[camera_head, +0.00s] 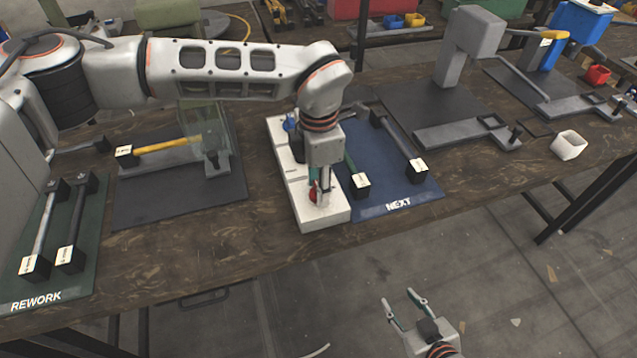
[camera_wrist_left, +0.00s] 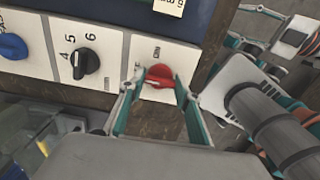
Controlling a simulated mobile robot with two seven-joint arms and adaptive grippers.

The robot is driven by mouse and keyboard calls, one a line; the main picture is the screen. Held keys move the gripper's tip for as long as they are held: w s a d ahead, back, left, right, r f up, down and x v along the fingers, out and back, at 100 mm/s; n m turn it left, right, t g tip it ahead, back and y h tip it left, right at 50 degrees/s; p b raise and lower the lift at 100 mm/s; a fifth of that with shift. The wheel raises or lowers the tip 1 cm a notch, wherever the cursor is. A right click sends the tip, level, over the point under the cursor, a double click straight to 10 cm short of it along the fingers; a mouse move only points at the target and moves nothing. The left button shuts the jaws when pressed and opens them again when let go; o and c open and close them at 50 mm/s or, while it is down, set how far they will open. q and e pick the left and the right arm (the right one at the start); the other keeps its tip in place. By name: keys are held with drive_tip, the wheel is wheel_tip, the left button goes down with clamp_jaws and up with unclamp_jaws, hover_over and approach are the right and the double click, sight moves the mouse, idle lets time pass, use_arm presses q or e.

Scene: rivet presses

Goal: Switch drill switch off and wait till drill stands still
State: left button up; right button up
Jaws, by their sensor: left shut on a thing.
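A white control box (camera_head: 325,213) stands on the bench, with a red rotary knob (camera_wrist_left: 160,76) at its near end. I take this knob to be the drill switch, but its label is too small to read. My left gripper (camera_head: 322,196) points down at the box. In the left wrist view its fingers (camera_wrist_left: 155,82) are on both sides of the red knob, shut on it. In the head view the gripper partly hides the knob. My right gripper (camera_head: 398,298) is open and empty, in front of the bench over the floor. I cannot make out a drill or whether it turns.
The box also carries a black knob (camera_wrist_left: 86,63) and a blue knob (camera_wrist_left: 12,46). A blue mat (camera_head: 400,208) marked NEXT with bars lies to the right, a green REWORK mat (camera_head: 75,270) to the far left. A white cup (camera_head: 568,146) stands at the right.

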use_arm(q)
drive_tip(key=o, duration=1.1)
drive_tip(key=shift+r, duration=0.1)
wheel_tip(320, 180, up, 12)
idle(0.4)
